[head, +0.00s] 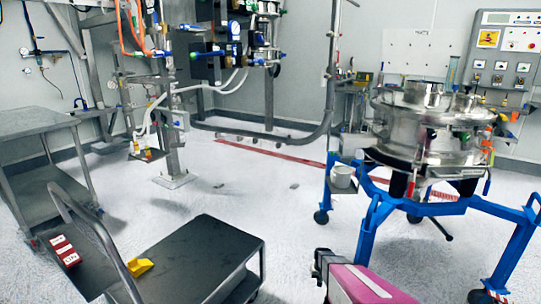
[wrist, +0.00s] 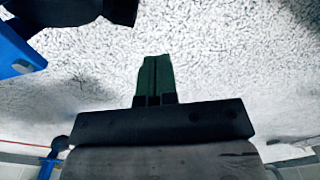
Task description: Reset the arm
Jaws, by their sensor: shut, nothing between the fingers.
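My gripper (wrist: 156,78) shows in the wrist view with its two dark green fingers pressed together, a thin seam between them and nothing held. The fingers point over the pale speckled floor, apart from any object. In the head view, a pink and white part of my arm with a black end shows at the bottom, right of centre. The fingers cannot be made out there. The steel sifter vessel (head: 425,130) stands on a blue wheeled frame (head: 375,205) at the right, behind my arm.
A grey cart (head: 35,122) is at far left. Pipework (head: 165,110) stands behind. Floor between cart and blue frame is open. A blue part (wrist: 15,50) shows in the wrist view.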

